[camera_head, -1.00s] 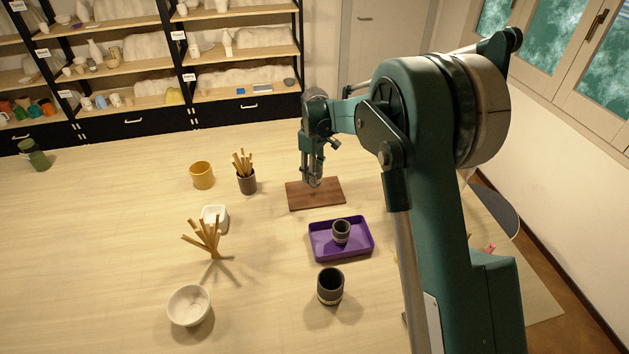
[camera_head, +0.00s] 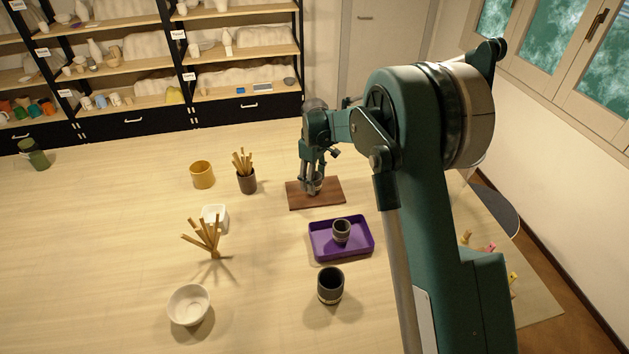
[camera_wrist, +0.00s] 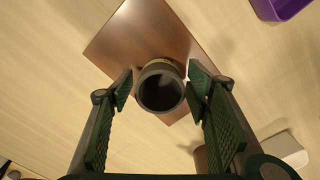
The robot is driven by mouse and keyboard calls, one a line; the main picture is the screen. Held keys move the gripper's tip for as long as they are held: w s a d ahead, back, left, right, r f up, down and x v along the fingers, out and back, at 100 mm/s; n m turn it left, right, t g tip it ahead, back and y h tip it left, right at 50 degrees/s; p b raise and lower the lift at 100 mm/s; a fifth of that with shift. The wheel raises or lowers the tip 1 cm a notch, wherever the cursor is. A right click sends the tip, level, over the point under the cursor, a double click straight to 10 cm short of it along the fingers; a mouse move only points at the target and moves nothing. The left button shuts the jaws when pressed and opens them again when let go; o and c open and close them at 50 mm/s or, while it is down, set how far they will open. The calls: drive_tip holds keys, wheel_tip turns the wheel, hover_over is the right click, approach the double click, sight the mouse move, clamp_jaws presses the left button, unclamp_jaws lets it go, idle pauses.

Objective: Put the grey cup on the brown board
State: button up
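The grey cup (camera_wrist: 160,92) is dark with a round open mouth and stands upright on the brown board (camera_wrist: 131,38), as seen in the wrist view. In the head view the brown board (camera_head: 330,197) lies on the table, and the cup (camera_head: 316,183) is partly hidden by my gripper (camera_head: 311,184). In the wrist view my gripper (camera_wrist: 160,84) is open, with one green-padded finger on each side of the cup. A narrow gap shows between each finger and the cup.
A purple tray (camera_head: 359,252) with a small dark cup (camera_head: 341,231) is in front of the board. Another dark cup (camera_head: 330,286) stands nearer. A stick holder (camera_head: 247,182), yellow cup (camera_head: 202,175), white dish (camera_head: 222,219) and white bowl (camera_head: 188,305) are left.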

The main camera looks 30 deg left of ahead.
drive_tip(key=shift+r, duration=0.1)
idle(0.3)
wheel_tip(320, 180, up, 12)
idle(0.7)
drive_tip(key=shift+r, duration=0.1)
idle(0.4)
idle(0.4)
